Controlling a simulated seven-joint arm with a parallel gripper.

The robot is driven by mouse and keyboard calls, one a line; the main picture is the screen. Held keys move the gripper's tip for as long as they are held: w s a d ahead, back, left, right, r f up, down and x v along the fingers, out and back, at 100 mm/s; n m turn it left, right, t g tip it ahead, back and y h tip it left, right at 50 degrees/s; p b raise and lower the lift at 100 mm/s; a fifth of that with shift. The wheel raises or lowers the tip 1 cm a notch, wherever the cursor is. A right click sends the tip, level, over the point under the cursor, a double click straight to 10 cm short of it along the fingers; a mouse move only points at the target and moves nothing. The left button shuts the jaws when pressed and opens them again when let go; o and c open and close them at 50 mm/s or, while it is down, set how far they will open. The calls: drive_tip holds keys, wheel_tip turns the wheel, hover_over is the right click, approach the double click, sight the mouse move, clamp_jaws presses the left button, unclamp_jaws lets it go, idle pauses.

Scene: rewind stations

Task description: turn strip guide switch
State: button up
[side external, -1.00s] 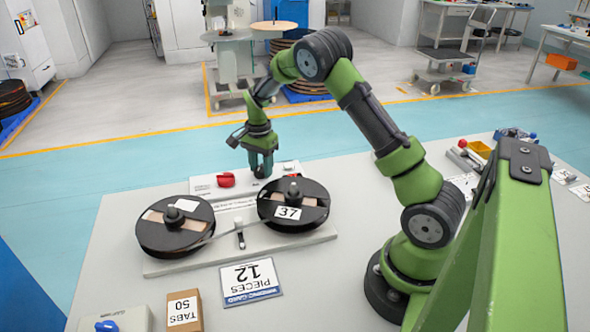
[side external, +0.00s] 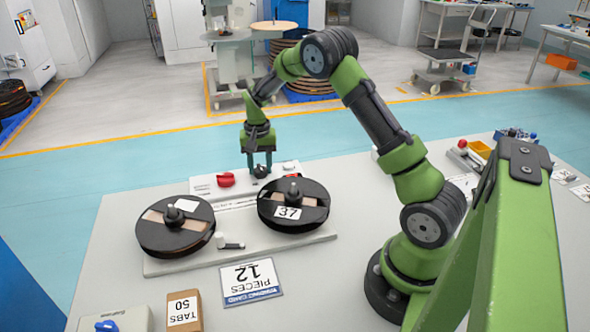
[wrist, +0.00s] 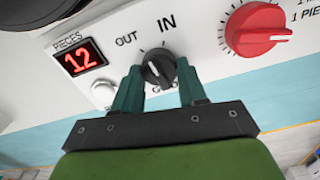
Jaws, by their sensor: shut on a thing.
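The strip guide switch is a small black knob (wrist: 158,68) with a pale pointer mark, on a white panel between printed words OUT and IN. My gripper (wrist: 160,88) has a dark green finger on each side of the knob and is shut on it. Part of the label below the knob is hidden by my fingers. In the side view my gripper (side external: 261,170) reaches down to the knob at the panel, behind the reels. A white guide lever (side external: 231,245) lies sideways on the base plate between the two reels.
A red knob (wrist: 258,30) sits to the right on the panel; a display (wrist: 78,59) reading 12 and a pale button (wrist: 104,93) are to the left. The left reel (side external: 175,225) and right reel (side external: 293,204), marked 37, stand in front of the panel.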

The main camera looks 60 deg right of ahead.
sight(260, 166)
drive_tip(key=shift+n, duration=2.1)
drive_tip(key=o, duration=1.1)
drive_tip(key=shift+c, duration=0.2)
drive_tip(key=shift+r, duration=0.1)
wheel_tip(260, 166, up, 17)
